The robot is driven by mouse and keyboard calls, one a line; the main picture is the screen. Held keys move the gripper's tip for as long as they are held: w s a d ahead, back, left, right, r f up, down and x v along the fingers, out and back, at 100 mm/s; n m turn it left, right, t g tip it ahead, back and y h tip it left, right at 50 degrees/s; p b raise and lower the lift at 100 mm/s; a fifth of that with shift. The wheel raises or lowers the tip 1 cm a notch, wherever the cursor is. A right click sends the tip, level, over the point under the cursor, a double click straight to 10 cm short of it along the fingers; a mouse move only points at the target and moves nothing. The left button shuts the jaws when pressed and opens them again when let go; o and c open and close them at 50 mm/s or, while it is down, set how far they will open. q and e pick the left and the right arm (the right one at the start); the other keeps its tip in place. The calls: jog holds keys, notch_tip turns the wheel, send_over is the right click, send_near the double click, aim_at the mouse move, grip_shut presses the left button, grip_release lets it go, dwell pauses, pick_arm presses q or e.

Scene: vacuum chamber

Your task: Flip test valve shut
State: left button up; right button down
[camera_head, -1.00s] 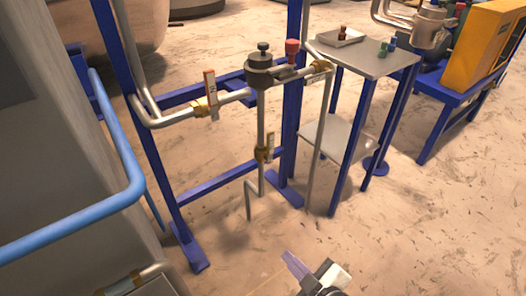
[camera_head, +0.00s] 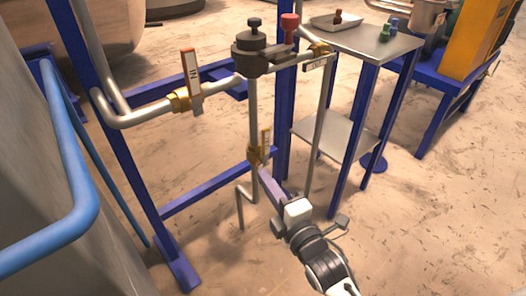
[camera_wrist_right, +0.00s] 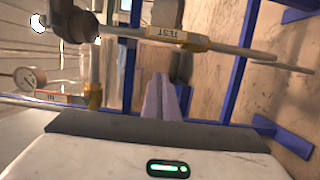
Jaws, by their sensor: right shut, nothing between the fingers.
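The test valve, with a yellow body and a lever marked TEST (camera_wrist_right: 180,38), sits on a grey pipe in the right wrist view. Its lever lies along the pipe. In the right wrist view the fingers (camera_wrist_right: 160,98) point toward the frame, apart from the test lever. My left gripper is out of view.
The IN valve (camera_head: 188,92) has an upright lever on the left pipe. A blue frame (camera_head: 218,180) carries the pipes. A grey side table (camera_head: 365,42) stands right. A light-blue rail (camera_head: 75,200) is at left.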

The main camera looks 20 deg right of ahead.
aim_at(263, 151)
jog(key=shift+w+d+b, duration=0.45)
jog(key=shift+w+d, duration=0.05)
jog(key=shift+w, duration=1.2)
jog(key=shift+w+d+b, duration=0.4)
jog(key=shift+w+d, duration=0.05)
jog(key=shift+w, duration=1.3)
jog(key=shift+w+d+b, duration=0.45)
jog(key=shift+w+d, duration=0.05)
jog(key=shift+w, duration=1.2)
jog(key=shift+a, duration=0.1)
